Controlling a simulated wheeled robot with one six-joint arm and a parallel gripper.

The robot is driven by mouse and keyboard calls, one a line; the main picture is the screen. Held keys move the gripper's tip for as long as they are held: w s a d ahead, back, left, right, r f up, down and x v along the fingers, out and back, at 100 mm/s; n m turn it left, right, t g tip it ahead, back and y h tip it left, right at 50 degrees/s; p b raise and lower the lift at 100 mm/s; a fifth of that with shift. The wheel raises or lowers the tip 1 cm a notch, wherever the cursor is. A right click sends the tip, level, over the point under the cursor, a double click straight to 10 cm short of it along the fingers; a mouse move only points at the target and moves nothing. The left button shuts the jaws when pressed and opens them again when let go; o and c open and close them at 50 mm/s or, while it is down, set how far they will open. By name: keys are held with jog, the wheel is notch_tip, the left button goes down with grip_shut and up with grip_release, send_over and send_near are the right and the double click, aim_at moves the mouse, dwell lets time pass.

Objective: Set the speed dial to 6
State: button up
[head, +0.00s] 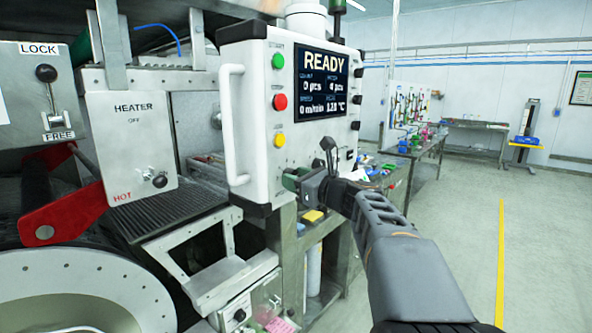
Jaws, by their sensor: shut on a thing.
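The control panel (258,120) is a white box with a screen (322,82) that reads READY, with a speed of 0 m/min. My gripper (301,184) is at the panel's lower right, shut on what appears to be the speed dial. The dial is mostly hidden behind my gripper, and its pointer and numbers cannot be read. A dark green part (290,181) shows at the fingertips.
Green (278,61), red (280,102) and yellow (279,140) buttons sit left of my gripper on the panel. A white handle (232,125) juts from its left side. The heater box (130,145) stands further left. The floor (460,235) at right is clear.

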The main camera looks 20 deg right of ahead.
jog(key=shift+m+p, duration=1.45)
jog(key=shift+m, duration=0.35)
jog(key=o, duration=0.9)
jog(key=b+v, duration=0.2)
jog(key=v, duration=1.2)
jog(key=shift+a+r, duration=0.1)
jog(key=shift+r, duration=0.05)
